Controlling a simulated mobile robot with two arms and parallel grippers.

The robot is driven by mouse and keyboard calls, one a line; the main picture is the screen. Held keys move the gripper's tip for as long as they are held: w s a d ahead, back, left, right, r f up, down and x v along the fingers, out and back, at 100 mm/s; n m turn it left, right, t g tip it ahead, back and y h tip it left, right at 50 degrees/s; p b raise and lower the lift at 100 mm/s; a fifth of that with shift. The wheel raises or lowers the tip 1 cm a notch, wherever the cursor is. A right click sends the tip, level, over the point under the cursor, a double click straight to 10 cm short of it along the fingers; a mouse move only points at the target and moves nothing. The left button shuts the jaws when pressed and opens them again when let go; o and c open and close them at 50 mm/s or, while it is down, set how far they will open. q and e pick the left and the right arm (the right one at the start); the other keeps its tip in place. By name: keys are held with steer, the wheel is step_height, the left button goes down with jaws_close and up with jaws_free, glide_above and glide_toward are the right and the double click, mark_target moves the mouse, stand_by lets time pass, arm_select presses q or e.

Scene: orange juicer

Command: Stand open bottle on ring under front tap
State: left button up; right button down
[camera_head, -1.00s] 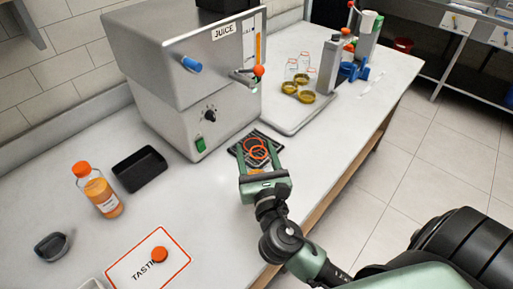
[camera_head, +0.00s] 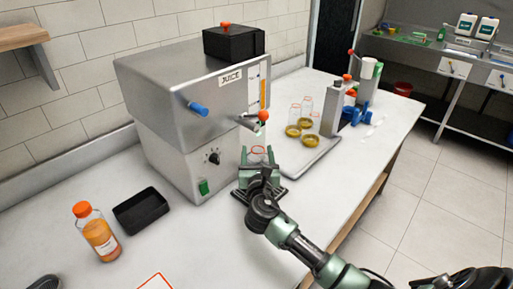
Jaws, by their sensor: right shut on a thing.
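The juicer (camera_head: 190,120) is a large steel box labelled JUICE. Its front tap (camera_head: 247,123) has a red ball handle (camera_head: 263,116). My right gripper (camera_head: 258,163) is below the tap, over the black drip tray (camera_head: 277,193). It is shut on a clear, hard-to-see thing, apparently the open bottle (camera_head: 257,151), whose reddish rim shows between the fingers. My gripper and wrist hide the bottle's lower part and the tray's ring, so I cannot tell whether the bottle touches it.
A filled, orange-capped bottle (camera_head: 97,232) and a black bin (camera_head: 141,210) stand at left. A board (camera_head: 308,156) with yellow-green round pieces (camera_head: 310,140) and clear bottles lies right of the tray.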

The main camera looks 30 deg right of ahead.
steer(key=w, duration=0.1)
steer(key=w+d+f, duration=0.1)
steer(key=w+d, duration=0.1)
steer(key=w, duration=0.1)
steer(key=shift+w+f, duration=0.1)
steer(key=shift+f, duration=0.1)
steer(key=shift+c, duration=2.2)
jaws_free()
steer(key=shift+f, duration=0.2)
